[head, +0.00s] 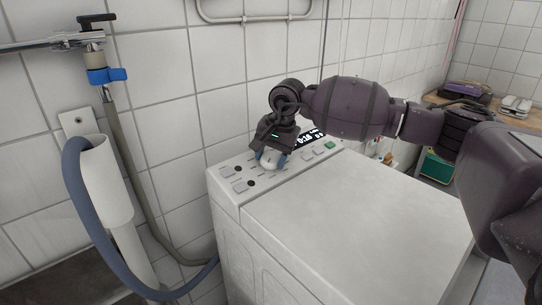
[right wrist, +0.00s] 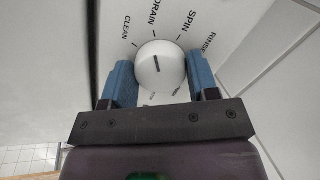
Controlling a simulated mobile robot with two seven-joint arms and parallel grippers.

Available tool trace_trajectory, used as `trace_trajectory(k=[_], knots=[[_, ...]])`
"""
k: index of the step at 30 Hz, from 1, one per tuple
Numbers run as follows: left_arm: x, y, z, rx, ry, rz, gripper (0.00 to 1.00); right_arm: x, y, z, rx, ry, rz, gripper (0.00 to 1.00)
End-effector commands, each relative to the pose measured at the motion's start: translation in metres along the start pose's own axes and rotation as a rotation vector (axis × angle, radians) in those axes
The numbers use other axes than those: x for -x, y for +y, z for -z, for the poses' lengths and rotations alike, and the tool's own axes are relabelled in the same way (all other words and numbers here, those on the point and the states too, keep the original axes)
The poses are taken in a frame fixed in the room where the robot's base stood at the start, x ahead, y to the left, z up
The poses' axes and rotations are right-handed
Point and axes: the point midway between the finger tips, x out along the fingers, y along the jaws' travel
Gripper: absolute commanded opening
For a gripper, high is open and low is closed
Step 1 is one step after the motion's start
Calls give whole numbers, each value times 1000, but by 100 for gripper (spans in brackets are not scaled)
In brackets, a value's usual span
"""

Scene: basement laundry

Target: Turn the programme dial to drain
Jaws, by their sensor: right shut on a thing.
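The programme dial (right wrist: 168,62) is a round white knob with a dark line on its face, set among printed labels on the machine's panel. In the right wrist view I read CLEAN, DRAIN, SPIN and RINSE; lower labels are partly hidden. The line runs nearly up and down, its upper end toward the DRAIN tick. My right gripper (right wrist: 160,75) is shut on the dial, a blue finger on each side. In the head view the right gripper (head: 270,158) is over the panel of the white washing machine (head: 350,215). My left gripper is not in view.
Buttons and a lit display (head: 306,138) lie along the panel (head: 235,190). A blue-handled tap (head: 106,76), hoses and a white standpipe (head: 105,175) are at the left. The machine's top is clear. A wooden shelf (head: 525,122) with items stands at the back right.

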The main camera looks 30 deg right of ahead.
Motion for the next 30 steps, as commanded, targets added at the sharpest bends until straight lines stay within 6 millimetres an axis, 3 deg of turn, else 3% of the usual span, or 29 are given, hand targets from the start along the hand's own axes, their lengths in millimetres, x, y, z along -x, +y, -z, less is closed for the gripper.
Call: trace_trajectory(k=[10,11,15,25,30], knots=[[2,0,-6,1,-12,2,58,0,0,0,1,1,-1,31],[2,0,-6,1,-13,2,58,0,0,0,1,1,-1,57],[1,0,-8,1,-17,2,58,0,0,0,0,0,-1,78],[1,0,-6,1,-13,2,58,3,0,0,1,1,1,78],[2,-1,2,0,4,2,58,24,-1,0,1,4,4,78]])
